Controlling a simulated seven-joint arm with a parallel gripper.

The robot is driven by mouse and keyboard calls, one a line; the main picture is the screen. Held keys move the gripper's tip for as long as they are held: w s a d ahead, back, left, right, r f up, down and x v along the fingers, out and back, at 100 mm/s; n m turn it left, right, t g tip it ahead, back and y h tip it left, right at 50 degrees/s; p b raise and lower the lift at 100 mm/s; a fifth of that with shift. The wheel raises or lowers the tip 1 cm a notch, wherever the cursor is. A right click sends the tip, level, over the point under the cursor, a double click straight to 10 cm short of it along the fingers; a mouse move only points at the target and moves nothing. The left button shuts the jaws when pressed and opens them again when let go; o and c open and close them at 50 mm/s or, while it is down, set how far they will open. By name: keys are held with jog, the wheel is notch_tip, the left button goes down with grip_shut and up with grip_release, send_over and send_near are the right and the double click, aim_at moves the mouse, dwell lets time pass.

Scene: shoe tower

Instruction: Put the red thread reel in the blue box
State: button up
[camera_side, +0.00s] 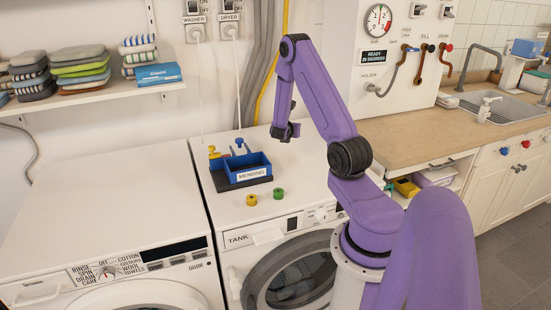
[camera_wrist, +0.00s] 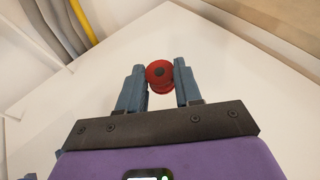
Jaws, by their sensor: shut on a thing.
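My gripper (camera_side: 286,131) is to the right of the blue box in the side view, at the back of the right machine. In the wrist view my gripper (camera_wrist: 160,82) is shut on the red thread reel (camera_wrist: 159,76), which sits between the two blue-grey fingers. I cannot make out the red reel in the side view. The blue box (camera_side: 259,162) has a white MENDING label on its front and stands in a dark tray on the machine's left part. The box does not show in the wrist view.
A yellow reel (camera_side: 251,200) and a green reel (camera_side: 278,193) stand in front of the box. A yellow item (camera_side: 214,153) and a blue item (camera_side: 239,143) stand behind it. The white machine top (camera_wrist: 230,60) around my gripper is clear. Pipes (camera_wrist: 83,22) run up the wall.

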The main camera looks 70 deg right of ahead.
aim_at(289, 156)
jog(key=shift+f, duration=4.55)
jog(key=shift+f, duration=0.1)
jog(key=o, duration=1)
